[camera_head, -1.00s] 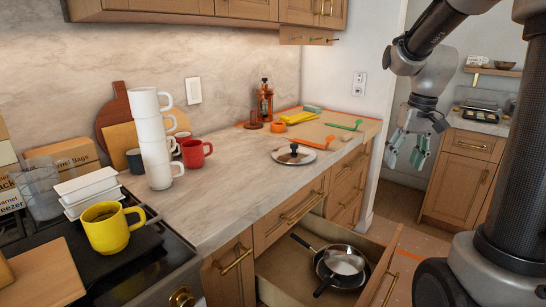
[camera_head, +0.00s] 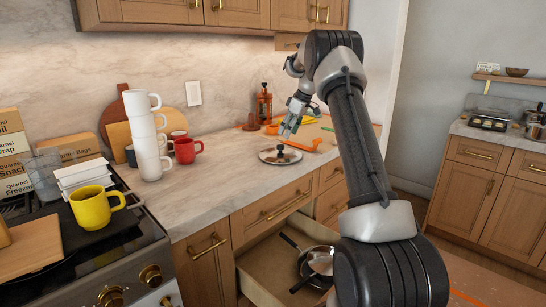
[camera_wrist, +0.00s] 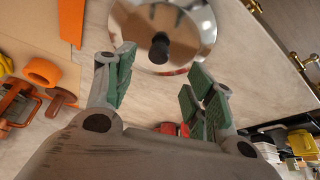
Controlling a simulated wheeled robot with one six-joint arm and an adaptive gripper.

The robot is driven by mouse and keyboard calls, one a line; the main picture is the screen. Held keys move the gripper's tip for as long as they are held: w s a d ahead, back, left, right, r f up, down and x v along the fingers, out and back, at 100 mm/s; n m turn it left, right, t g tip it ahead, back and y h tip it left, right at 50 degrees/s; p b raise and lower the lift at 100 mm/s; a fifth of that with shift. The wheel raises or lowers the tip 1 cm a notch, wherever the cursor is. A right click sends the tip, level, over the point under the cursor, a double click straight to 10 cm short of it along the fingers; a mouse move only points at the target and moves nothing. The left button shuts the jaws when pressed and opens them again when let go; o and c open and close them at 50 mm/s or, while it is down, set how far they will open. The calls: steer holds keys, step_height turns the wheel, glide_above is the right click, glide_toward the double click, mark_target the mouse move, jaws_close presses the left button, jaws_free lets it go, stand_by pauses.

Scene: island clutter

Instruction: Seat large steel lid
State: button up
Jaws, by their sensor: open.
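The steel lid (camera_head: 268,158) lies flat on the marble counter near its front edge, with a dark knob (camera_head: 281,155) on top. In the wrist view the shiny lid (camera_wrist: 192,28) and its knob (camera_wrist: 159,47) are just beyond my fingertips. My gripper (camera_head: 287,131) is open and empty, above the lid and pointing down at it. Its green-padded fingers (camera_wrist: 158,76) are spread apart, with the knob roughly between them but not touching. Two pans (camera_head: 318,262) lie in the open drawer below, partly hidden by my arm.
The open drawer (camera_head: 262,280) juts out below the counter. A mug stack (camera_head: 147,140), red mug (camera_head: 185,150) and yellow mug (camera_head: 91,208) stand left. A pot (camera_head: 536,127) stands on the far-right counter.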

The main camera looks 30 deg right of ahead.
mark_target(280, 145)
steer(key=shift+n, duration=0.3)
steer(key=x, duration=0.7)
steer(key=shift+w+a+f, duration=0.15)
steer(key=shift+w+f, duration=0.05)
steer(key=shift+w, duration=0.15)
jaws_close()
